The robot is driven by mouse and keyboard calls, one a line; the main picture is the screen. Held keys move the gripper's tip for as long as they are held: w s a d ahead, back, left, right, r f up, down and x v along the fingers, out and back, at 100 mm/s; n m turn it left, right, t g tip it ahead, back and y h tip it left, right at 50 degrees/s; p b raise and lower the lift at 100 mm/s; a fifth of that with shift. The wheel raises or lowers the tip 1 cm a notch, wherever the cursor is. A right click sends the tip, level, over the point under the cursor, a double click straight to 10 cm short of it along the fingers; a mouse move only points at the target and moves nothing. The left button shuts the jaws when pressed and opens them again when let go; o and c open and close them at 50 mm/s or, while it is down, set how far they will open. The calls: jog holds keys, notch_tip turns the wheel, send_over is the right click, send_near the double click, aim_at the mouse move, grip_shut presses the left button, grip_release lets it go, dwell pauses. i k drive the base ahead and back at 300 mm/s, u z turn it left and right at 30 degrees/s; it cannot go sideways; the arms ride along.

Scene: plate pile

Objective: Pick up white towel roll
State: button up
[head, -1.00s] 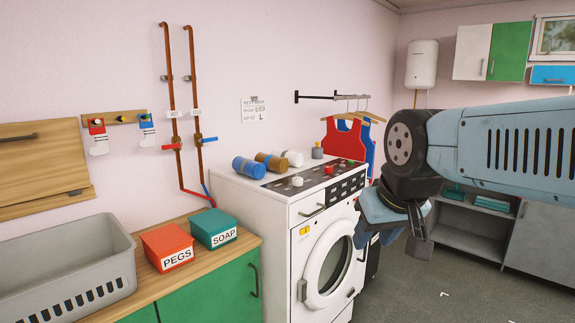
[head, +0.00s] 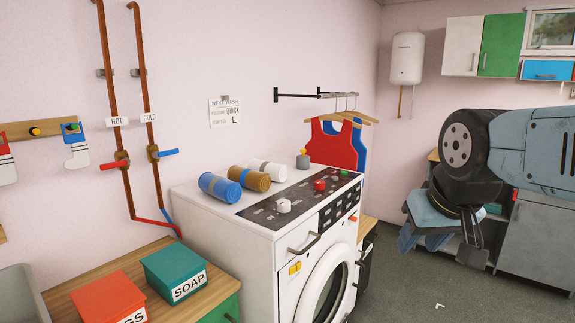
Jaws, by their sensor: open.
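The white towel roll (head: 268,171) lies on top of the white washing machine (head: 235,262), behind the control panel. A tan towel roll (head: 249,178) lies to its left, and a blue towel roll (head: 219,187) lies farther left. The rolls lie close side by side; I cannot tell whether they touch. My gripper (head: 446,245) hangs at the right of the head view, well right of the machine and apart from the rolls. It is open, with nothing seen between its fingers.
Knobs rise from the dark panel (head: 290,205). A red vest (head: 333,146) hangs behind the machine. Teal soap box (head: 174,270) and red box (head: 108,298) sit on the left counter. Floor space lies below my gripper.

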aim_at(279, 174)
jog(key=u, duration=0.05)
jog(key=i, duration=1.05)
jog(key=u, duration=0.5)
